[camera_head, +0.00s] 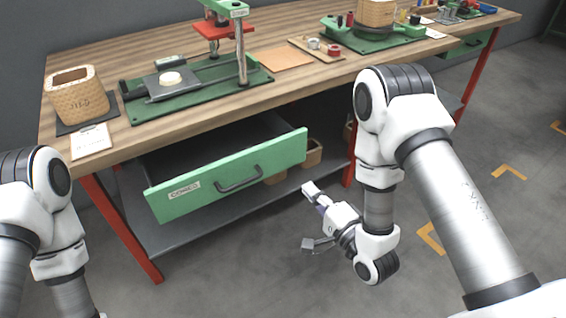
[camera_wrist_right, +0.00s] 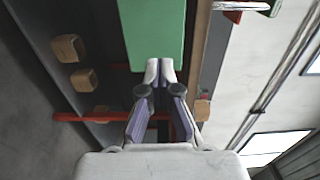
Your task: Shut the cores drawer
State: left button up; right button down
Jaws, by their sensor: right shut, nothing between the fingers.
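The cores drawer (camera_head: 232,174) is pulled out from under the workbench. Its green front carries a white label at the left and a dark bar handle (camera_head: 239,180). The drawer inside looks dark, and what I see of it looks empty. My right gripper (camera_head: 311,190) is shut and empty, just right of and below the drawer front's right end. In the right wrist view its closed fingertips (camera_wrist_right: 160,72) overlap the edge of the green drawer front (camera_wrist_right: 152,30); I cannot tell whether they touch. My left arm shows at the lower left, but its gripper is out of view.
The wooden bench top (camera_head: 190,119) holds a green press (camera_head: 200,86), a woven core box (camera_head: 76,95) and small parts. Red legs (camera_head: 121,228) stand either side of the drawer. A lower shelf (camera_head: 215,222) holds wooden boxes (camera_head: 312,153). The floor before the drawer is clear.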

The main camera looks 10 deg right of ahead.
aim_at(278, 155)
jog(key=b+x, duration=0.1)
jog(key=x, duration=1.1)
jog(key=shift+w+a+f, duration=0.1)
jog(key=shift+w, duration=0.1)
pick_arm(q)
jog(key=shift+a, duration=0.1)
